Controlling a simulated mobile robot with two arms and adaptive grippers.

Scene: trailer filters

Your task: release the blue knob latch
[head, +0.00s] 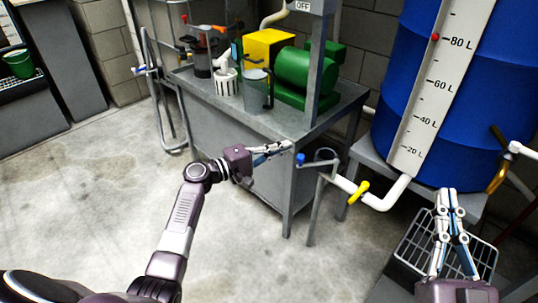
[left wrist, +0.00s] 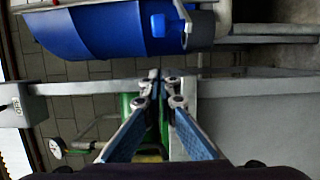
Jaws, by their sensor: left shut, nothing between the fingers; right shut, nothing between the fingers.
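The blue knob (head: 300,159) stands at the end of the pipework beside the right end of the grey bench. In the left wrist view a light blue piece, probably this knob (left wrist: 158,25), shows at the top in front of the blue tank. My left gripper (head: 288,147) is shut and empty, reaching right along the bench's front. Its tips end just short of the knob in the head view, and contact is not visible. In the left wrist view the closed fingertips (left wrist: 160,77) are below the knob. My right gripper (head: 446,192) is shut and empty, pointing up at the lower right.
A yellow valve handle (head: 359,192) sits on the white pipe below the blue tank (head: 385,105). The grey bench (head: 225,122) carries a green motor (head: 305,72), a yellow box and containers. A wire rack (head: 408,243) is beside my right gripper. The floor at left is clear.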

